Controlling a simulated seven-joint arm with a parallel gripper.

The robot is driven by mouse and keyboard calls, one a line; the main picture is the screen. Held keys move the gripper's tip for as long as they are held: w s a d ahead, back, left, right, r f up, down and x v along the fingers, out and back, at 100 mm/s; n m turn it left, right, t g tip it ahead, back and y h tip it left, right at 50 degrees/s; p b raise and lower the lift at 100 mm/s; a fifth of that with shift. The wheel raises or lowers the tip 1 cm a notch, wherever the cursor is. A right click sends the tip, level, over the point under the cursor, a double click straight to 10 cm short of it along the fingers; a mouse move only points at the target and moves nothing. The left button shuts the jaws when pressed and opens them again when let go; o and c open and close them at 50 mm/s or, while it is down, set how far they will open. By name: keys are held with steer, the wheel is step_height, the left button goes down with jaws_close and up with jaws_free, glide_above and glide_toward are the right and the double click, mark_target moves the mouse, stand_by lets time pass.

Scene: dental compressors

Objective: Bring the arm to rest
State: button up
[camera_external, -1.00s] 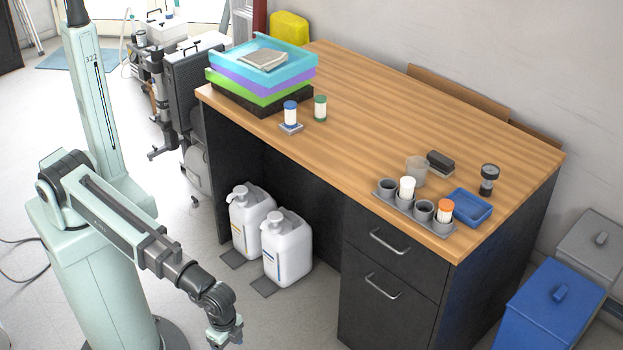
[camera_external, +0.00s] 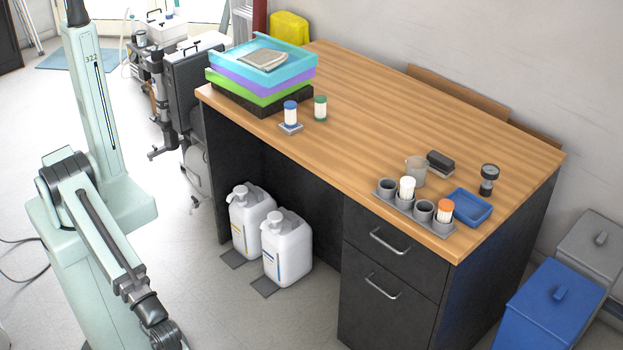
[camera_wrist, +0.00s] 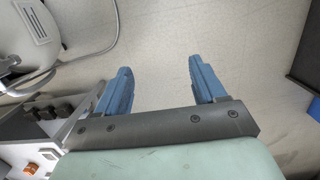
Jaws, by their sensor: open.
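My gripper (camera_wrist: 158,84) shows in the wrist view with its two blue fingers spread apart and nothing between them. Pale floor lies beyond the fingertips. In the external view my arm hangs down at the lower left, in front of the desk and apart from it. The gripper itself is out of that view, below the bottom edge. The wooden desk (camera_external: 400,110) stands to the right of the arm.
On the desk are stacked coloured trays (camera_external: 262,75), two small bottles, a grey cup holder (camera_external: 405,207) and a blue tray (camera_external: 469,207). White jugs (camera_external: 287,250) stand under the desk. Bins (camera_external: 549,310) stand at the right. Floor between arm and desk is clear.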

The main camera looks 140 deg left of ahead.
steer(key=s+f+g, duration=0.2)
steer(key=s+f, duration=0.4)
steer(key=s, duration=0.5)
steer(key=s+f+g, duration=0.3)
steer(key=s+f, duration=0.4)
steer(key=s, duration=0.5)
steer(key=shift+s+f, duration=0.15)
steer(key=shift+f, duration=0.15)
